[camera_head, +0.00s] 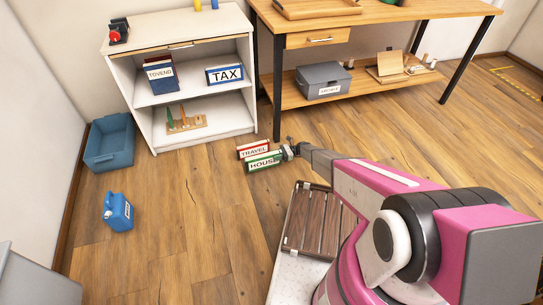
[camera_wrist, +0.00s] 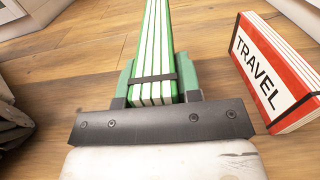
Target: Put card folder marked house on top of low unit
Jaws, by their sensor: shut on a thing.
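The green card folder marked HOUSE (camera_head: 263,163) is near the floor in front of the low unit. My gripper (camera_head: 288,152) is shut on its right end. In the wrist view the folder (camera_wrist: 156,50) shows as green and white layers with a dark band, between the fingers of my gripper (camera_wrist: 152,90). I cannot tell whether it touches the floor. The low unit (camera_head: 190,20) is white with open shelves; its top has free room between a red and black item at the left and small blue and yellow items at the right.
A red folder marked TRAVEL (camera_head: 254,147) stands just behind the green one; it also shows at the right in the wrist view (camera_wrist: 275,75). The TAX (camera_head: 225,74) and TOVEND (camera_head: 160,77) folders stand on the unit's shelf. A blue bin (camera_head: 110,145) and blue jug (camera_head: 118,212) stand left.

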